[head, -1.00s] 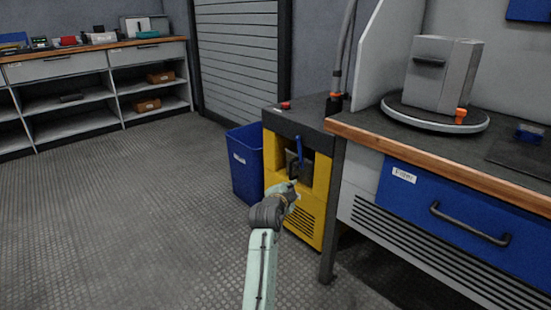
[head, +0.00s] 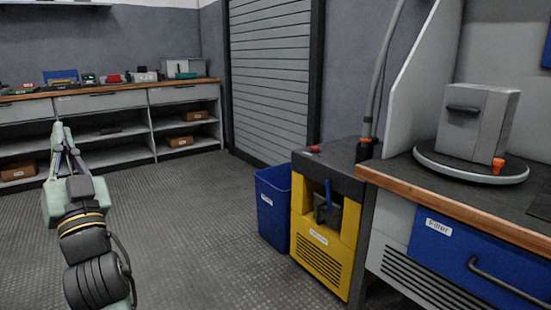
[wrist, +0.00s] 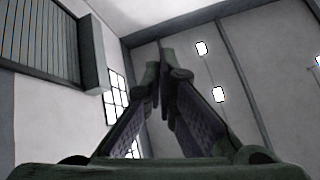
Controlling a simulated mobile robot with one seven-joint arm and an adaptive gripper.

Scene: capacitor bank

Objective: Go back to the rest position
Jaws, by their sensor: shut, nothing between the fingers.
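My gripper (head: 60,130) stands at the left of the head view, pointing upward, with the pale green and dark arm links below it. In the wrist view its two dark fingers (wrist: 157,85) come together at the tips, shut with nothing between them. Behind them are the ceiling, a wall and windows. My gripper touches nothing that I can see.
A blue bin (head: 272,208) stands beside a yellow cabinet (head: 325,252). Right of these is a workbench (head: 450,215) with a grey box (head: 476,125) on a round base. Shelving (head: 185,125) stands at the back left. The middle floor (head: 200,225) is clear.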

